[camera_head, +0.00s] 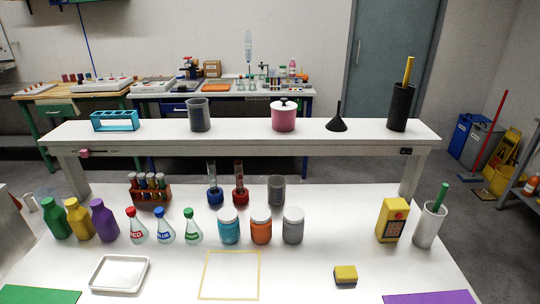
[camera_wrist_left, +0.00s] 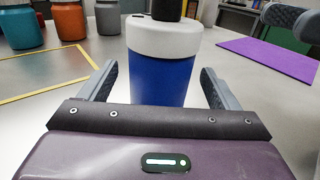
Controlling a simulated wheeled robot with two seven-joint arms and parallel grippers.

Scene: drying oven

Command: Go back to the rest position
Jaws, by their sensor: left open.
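My left gripper (camera_wrist_left: 159,70) shows only in the left wrist view. Its two fingers are apart, one on each side of a blue container (camera_wrist_left: 160,75) with a white top. The container stands upright just ahead of the fingers, and I cannot tell whether they touch it. A black part shows at its top, cut by the frame edge. Dark grey finger-like parts at the upper right look like my right gripper (camera_wrist_left: 294,20); their opening is unclear. Neither gripper nor the blue container shows in the head view.
On the white table are a yellow square outline (camera_head: 230,275), a white tray (camera_head: 119,273), a yellow-black block (camera_head: 345,274) and a purple mat (camera_head: 430,297). Bottles, flasks and jars (camera_head: 261,230) stand behind, below a raised shelf (camera_head: 240,131).

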